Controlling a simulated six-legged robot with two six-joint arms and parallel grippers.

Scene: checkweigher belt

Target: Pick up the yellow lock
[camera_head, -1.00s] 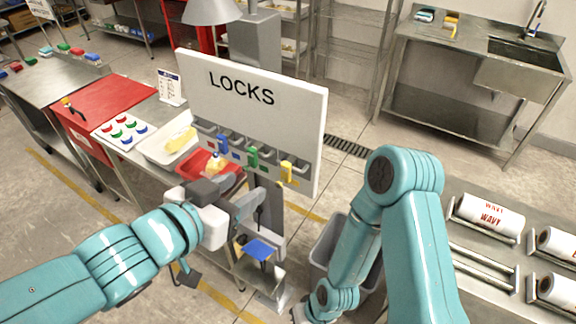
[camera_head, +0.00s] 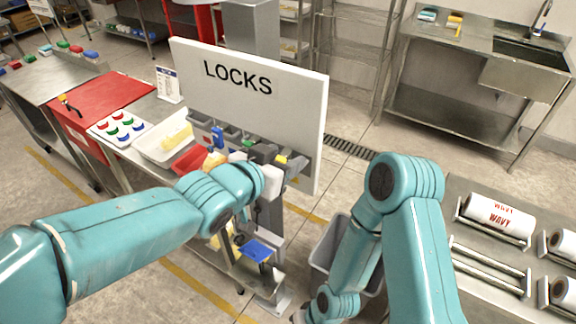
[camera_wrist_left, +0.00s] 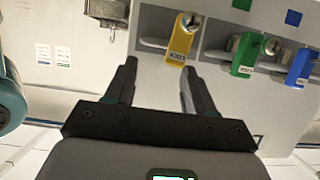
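The yellow lock (camera_head: 281,158) hangs at the right end of the row on the LOCKS board (camera_head: 250,85); my left gripper partly hides it in the head view. My left gripper (camera_wrist_left: 159,78) is open and empty. Its fingertips point at the board, and the lock is just beyond them, nearer the right finger. I cannot tell the exact gap between them.
A green lock (camera_wrist_left: 245,55) and a blue lock (camera_wrist_left: 301,67) hang beside the yellow one. A grey bin (camera_head: 325,250) stands on the floor below.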

